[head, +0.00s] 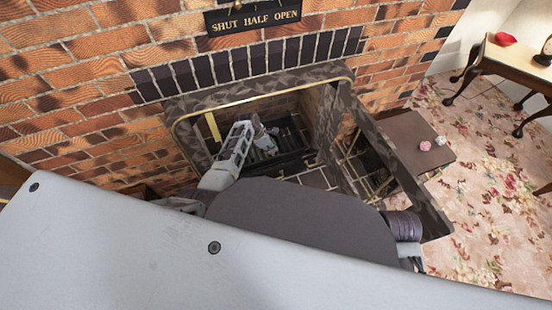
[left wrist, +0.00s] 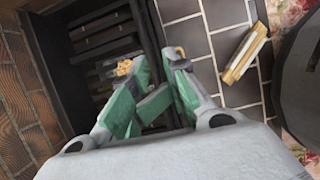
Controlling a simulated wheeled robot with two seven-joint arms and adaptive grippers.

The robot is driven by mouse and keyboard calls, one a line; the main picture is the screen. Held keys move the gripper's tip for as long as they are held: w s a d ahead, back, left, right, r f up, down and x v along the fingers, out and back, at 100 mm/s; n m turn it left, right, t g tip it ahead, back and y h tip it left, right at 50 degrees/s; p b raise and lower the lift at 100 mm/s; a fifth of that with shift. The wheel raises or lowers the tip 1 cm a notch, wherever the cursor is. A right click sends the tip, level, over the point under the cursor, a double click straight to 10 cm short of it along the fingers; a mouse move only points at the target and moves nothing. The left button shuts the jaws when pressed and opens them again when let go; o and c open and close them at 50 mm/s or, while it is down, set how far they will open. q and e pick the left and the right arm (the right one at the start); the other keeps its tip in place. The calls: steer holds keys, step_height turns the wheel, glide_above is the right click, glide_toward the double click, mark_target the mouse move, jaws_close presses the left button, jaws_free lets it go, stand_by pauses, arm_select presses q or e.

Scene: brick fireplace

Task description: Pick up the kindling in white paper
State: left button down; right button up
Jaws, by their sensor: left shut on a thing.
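In the left wrist view, a tan bundle with a pale, paper-like band (left wrist: 245,54) lies on the dark hearth tiles, apart from my fingers and to their right; it looks like the kindling in white paper. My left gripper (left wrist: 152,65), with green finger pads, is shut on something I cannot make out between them. A golden-brown bit (left wrist: 124,68) shows at the left fingertip; I cannot tell whether it is held. In the head view my left gripper (head: 262,134) is inside the fireplace opening, over the dark grate. My right gripper is not in view.
The fireplace frame (head: 172,105) surrounds my left arm closely. The dark grate (head: 292,138) lies just past the gripper. A brown low table (head: 415,132) with two small round things stands to the right. Flowered carpet (head: 490,190) is open beyond it.

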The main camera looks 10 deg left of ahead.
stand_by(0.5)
arm_select(q)
steer(key=shift+c, duration=2.2)
jaws_free()
steer(key=shift+r, duration=0.1)
steer(key=shift+s+d+r, duration=0.1)
steer(key=shift+s+r, duration=0.05)
steer(key=shift+s, duration=0.05)
